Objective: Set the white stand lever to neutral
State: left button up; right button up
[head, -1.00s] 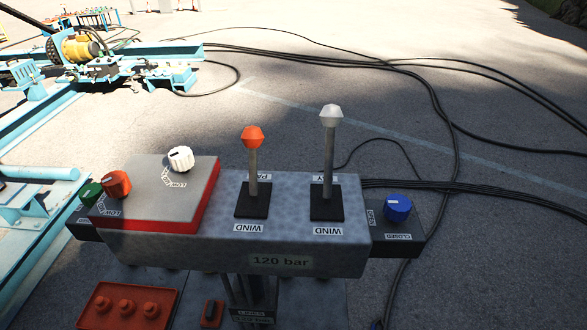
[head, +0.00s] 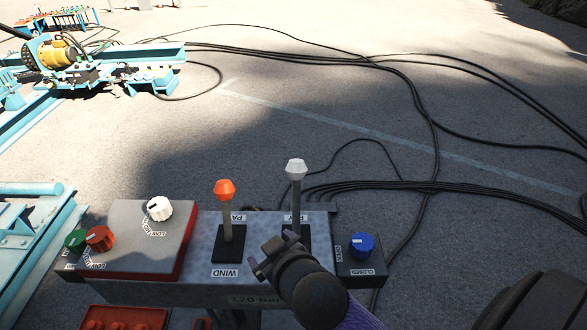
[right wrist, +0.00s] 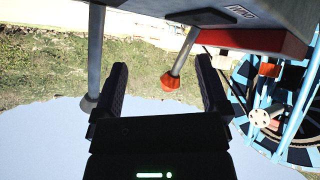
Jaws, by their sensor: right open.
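My right gripper (head: 262,258) is low at the console's near side, around the gap between the levers, and hides the white lever's near label. In the right wrist view its open fingers (right wrist: 165,88) are empty; the white lever (right wrist: 93,65) is outside them at left, and the orange lever (right wrist: 178,60) appears between them, farther off.
The console (head: 205,240) carries white (head: 159,208), red (head: 100,238), green (head: 76,240) and blue (head: 362,244) knobs. Black cables (head: 430,130) run over the pavement behind. Blue machinery (head: 110,65) stands at far left. The air above the levers is clear.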

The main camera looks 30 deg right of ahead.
jog(key=w+a+r+n+t+y, duration=0.4)
jog(key=w+r, duration=0.1)
jog(key=r, duration=0.4)
jog(key=w+a+r+n+t+y, duration=0.3)
jog(key=w+r+n+t+y, duration=0.15)
jog(key=r, duration=0.35)
jog(key=s+a+r+n+g+y, duration=0.1)
jog(key=a+r+n+g+y, duration=0.25)
jog(key=n+y, duration=0.45)
jog(key=n+g+h, duration=0.8)
jog(key=g+h, duration=0.7)
jog(key=g, duration=0.1)
send_over(298, 161)
jog(key=f, duration=0.3)
jog(key=shift+s+d+f, duration=0.25)
jog(key=shift+s+d, duration=0.1)
jog(key=f, duration=0.3)
jog(key=f+p, duration=0.1)
jog(key=f, duration=0.2)
jog(key=a+f+p, duration=0.1)
jog(key=f, duration=0.2)
jog(key=shift+w+f, duration=0.25)
jog(key=shift+w, duration=0.15)
